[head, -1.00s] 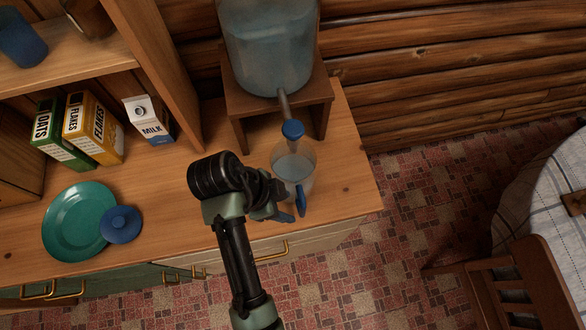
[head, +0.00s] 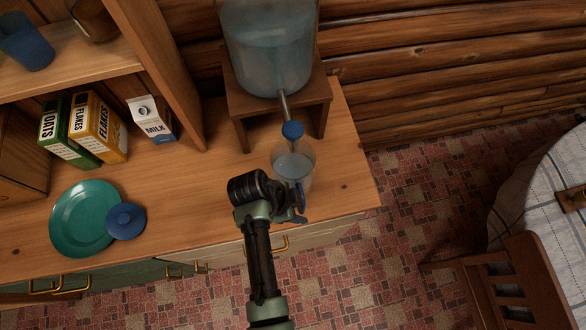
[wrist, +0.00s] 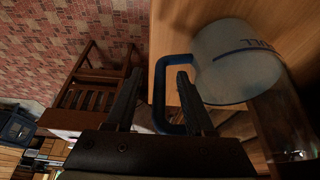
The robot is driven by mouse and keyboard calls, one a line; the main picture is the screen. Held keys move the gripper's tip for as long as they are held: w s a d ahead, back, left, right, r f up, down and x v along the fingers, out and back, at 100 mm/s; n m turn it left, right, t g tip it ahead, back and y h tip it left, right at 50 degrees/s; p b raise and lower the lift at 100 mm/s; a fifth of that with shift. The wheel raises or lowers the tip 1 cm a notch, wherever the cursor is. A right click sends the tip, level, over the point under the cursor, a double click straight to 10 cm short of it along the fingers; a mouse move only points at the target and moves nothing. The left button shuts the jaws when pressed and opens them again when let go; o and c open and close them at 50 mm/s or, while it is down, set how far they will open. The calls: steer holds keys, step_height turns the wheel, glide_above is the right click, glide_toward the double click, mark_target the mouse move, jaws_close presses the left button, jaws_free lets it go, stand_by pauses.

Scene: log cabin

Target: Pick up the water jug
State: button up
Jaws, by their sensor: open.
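The water jug (head: 292,172) is clear with water in it and stands upright on the wooden counter, below the dispenser's spout. Its blue handle (wrist: 160,98) and pale round body (wrist: 232,62) show in the wrist view. My gripper (wrist: 159,76) is open, with one finger on each side of the handle; I cannot tell whether either finger touches it. In the head view my gripper (head: 298,207) is at the jug's front side, where my wrist covers part of the jug and handle.
The dispenser tank (head: 268,55) stands on a wooden stand (head: 240,105) behind the jug, its blue knob (head: 292,130) just above it. A milk carton (head: 152,120), cereal boxes (head: 97,128), a green plate (head: 80,225) and a blue lid (head: 125,221) are to the left. A chair (head: 515,285) is right.

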jaws_close()
stand_by(1.2)
steer(key=shift+w+r, duration=0.15)
